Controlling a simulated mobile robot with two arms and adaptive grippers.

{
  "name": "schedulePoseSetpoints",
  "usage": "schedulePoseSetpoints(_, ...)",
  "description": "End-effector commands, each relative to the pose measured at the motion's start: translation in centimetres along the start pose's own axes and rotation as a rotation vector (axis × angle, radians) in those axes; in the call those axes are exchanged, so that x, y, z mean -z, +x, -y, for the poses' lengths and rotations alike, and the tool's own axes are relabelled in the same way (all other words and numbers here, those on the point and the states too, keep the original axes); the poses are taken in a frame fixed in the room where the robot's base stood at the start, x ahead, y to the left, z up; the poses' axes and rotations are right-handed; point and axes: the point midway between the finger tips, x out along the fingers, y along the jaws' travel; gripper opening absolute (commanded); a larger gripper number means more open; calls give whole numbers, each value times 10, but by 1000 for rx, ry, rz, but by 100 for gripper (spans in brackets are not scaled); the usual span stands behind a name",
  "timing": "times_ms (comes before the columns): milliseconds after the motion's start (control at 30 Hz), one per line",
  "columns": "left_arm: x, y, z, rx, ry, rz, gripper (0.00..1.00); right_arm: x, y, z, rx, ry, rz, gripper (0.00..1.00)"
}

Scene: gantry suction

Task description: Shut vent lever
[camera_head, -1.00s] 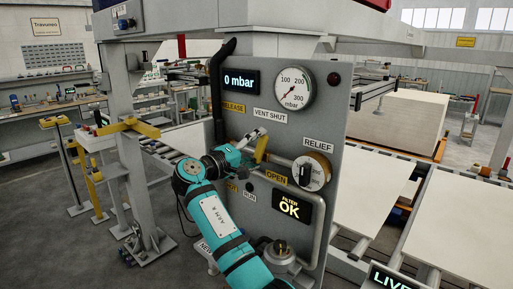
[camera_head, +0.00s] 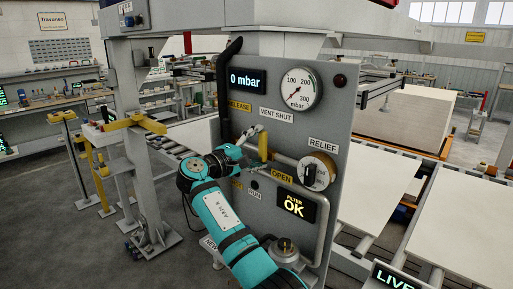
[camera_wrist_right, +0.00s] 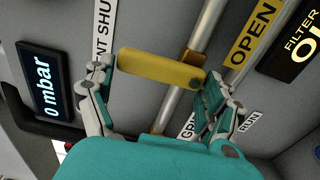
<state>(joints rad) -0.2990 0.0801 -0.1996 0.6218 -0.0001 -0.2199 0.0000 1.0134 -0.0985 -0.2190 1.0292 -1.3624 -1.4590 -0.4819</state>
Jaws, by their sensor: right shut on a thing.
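The vent lever has a yellow handle (camera_head: 263,147) on the grey panel. It stands nearly upright across a metal pipe, between the VENT SHUT label (camera_head: 276,115) above and the yellow OPEN label (camera_head: 282,175) below. My right gripper (camera_head: 246,156) reaches it from the lower left. In the right wrist view the yellow handle (camera_wrist_right: 160,69) lies between the two fingers of the gripper (camera_wrist_right: 158,92), which is shut on it, one finger by each end. The OPEN label is to the right there. My left gripper is not in view.
The panel carries a pressure display (camera_head: 248,82) reading 0 mbar, a round gauge (camera_head: 302,89), a RELIEF knob (camera_head: 317,171) and a FILTER OK display (camera_head: 296,206). A metal pipe (camera_wrist_right: 172,105) runs behind the handle. A dark hose (camera_head: 222,90) runs down the panel's left edge.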

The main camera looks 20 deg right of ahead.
Motion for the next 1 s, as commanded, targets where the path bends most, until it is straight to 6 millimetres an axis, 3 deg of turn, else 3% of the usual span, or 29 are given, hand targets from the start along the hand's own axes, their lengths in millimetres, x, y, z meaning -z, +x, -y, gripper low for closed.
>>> schedulePoseSetpoints(133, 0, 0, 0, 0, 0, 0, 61, -1, 2, -6, -11, -2, 1, 29)
schedulePoseSetpoints(167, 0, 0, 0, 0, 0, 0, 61, -1, 2, -6, -11, -2, 1, 89)
schedulePoseSetpoints(233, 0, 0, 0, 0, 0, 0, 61, -1, 2, -5, -10, -2, 2, 98)
schedulePoseSetpoints(633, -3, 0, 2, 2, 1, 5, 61, 0, -7, -2, -4, -1, -1, 100)
schedulePoseSetpoints(1000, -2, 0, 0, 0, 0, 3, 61, 0, -79, -1, -3, -2, -1, 100)
